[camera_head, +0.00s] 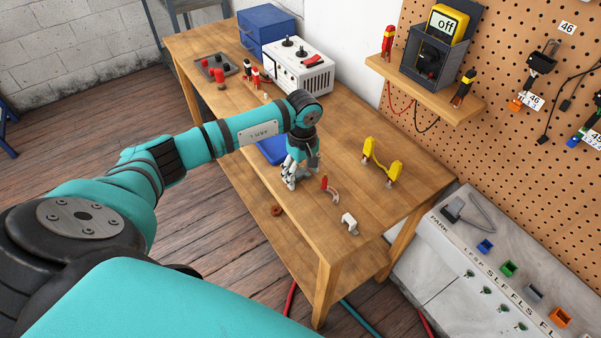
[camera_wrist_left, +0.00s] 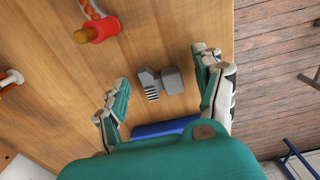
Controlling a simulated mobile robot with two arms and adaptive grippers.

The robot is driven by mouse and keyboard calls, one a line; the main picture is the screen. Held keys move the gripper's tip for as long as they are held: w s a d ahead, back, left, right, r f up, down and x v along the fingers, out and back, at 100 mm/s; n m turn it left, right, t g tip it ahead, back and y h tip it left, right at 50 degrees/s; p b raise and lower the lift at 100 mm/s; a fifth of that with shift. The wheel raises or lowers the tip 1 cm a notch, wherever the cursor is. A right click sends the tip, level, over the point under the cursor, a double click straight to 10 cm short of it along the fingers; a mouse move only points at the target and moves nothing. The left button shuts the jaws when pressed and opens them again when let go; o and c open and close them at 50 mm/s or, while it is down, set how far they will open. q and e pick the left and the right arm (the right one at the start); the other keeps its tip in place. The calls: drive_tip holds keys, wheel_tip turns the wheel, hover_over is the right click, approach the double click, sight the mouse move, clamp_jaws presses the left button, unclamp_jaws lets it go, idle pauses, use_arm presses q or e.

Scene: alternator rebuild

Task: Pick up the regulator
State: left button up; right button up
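In the left wrist view, a small grey block with a ridged dark face (camera_wrist_left: 160,82), which looks like the regulator, lies on the wooden bench. It sits between and beyond the spread fingers of my left gripper (camera_wrist_left: 165,90), with no visible contact. In the head view my left gripper (camera_head: 296,172) points down over the middle of the bench and hides the spot beneath it, so this block does not show there. The left gripper is open and empty. My right gripper is not in view.
A white box with knobs (camera_head: 298,70) stands further back. The bench's front corner is mostly clear.

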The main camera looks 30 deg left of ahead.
use_arm(q)
drive_tip(key=c, duration=1.1)
drive_tip(key=shift+c, duration=0.3)
drive_tip(key=shift+r, duration=0.2)
